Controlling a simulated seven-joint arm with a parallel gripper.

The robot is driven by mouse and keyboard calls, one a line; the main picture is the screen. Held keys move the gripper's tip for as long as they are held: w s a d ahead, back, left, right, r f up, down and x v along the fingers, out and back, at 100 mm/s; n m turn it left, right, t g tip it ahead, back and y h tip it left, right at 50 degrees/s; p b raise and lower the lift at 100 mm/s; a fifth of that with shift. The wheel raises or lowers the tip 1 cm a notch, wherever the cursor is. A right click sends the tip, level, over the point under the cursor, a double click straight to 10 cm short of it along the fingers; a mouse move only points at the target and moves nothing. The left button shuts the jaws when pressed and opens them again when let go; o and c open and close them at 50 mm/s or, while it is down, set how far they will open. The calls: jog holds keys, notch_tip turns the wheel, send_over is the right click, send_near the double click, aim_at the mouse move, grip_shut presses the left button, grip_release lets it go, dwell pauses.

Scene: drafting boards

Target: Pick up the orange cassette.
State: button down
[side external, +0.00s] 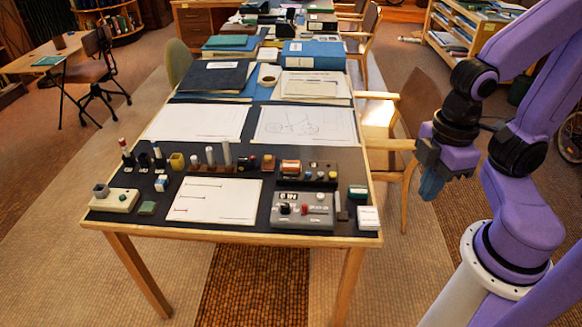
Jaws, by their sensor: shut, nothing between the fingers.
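A small box-like orange thing (290,166), likely the orange cassette, sits at the back right of the dark board on the near table, behind a grey control box (302,210). It is too small to make out in detail. My gripper (430,187) is off the table's right side, in front of a wooden chair. It is shut and empty, with its fingers pointing down. It is well apart from the orange thing and to the right of it.
Small bottles and blocks (197,160) crowd the board around a white sheet (215,199). Behind lie drawings (305,125) and folders. A chair (418,110) stands right of the table.

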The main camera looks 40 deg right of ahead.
dwell(0.3)
jog(key=shift+c, duration=0.8)
grip_release()
